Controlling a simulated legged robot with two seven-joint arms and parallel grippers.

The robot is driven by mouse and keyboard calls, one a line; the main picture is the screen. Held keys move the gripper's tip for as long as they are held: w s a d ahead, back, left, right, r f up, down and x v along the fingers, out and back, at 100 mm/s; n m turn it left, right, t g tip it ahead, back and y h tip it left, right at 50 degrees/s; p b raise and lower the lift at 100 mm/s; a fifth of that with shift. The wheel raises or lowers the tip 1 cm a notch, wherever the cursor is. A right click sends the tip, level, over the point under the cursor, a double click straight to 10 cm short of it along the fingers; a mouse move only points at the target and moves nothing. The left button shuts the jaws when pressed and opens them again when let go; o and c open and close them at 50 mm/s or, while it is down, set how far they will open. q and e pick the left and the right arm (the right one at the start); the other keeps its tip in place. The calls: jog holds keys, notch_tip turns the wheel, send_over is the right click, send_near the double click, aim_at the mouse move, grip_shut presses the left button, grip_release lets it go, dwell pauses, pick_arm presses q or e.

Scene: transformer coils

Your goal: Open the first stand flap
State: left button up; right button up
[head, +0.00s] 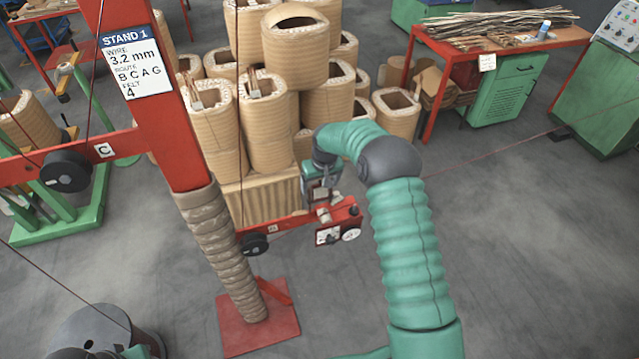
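Stand 1 is a red post (165,95) with a sign (136,62) reading "STAND 1", wire 3.2 mm. Brown wrapping covers its lower part, and it stands on a red base plate. A low red arm (287,222) reaches right from the post and ends in a small red unit (345,217) with a white label and a round dial. My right gripper (322,203) points down at the top of this unit, very close or touching. Its fingers are too small to tell open from shut. I cannot make out the flap clearly. My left gripper is not clearly in view.
Wound tan coils (268,110) are stacked close behind the unit. A higher red arm (75,158) with a black roller (65,171) reaches left. Thin wires run through the scene. A grey spool (95,335) stands at the lower left. The floor (520,270) at right is clear.

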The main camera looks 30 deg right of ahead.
jog(key=d+b+v, duration=0.1)
jog(key=b+v, duration=0.1)
jog(key=v, duration=1.4)
jog(key=shift+a+r, duration=0.35)
jog(key=shift+a, duration=0.2)
jog(key=s+a+f+n, duration=0.1)
jog(key=s+a+f, duration=0.4)
jog(key=s+a, duration=0.3)
jog(key=s+a+f+n, duration=0.1)
jog(key=s+a+f, duration=0.3)
jog(key=s+a, duration=0.5)
jog(key=s, duration=0.7)
jog(key=shift+f+n+y, duration=0.3)
jog(key=shift+f+n, duration=0.1)
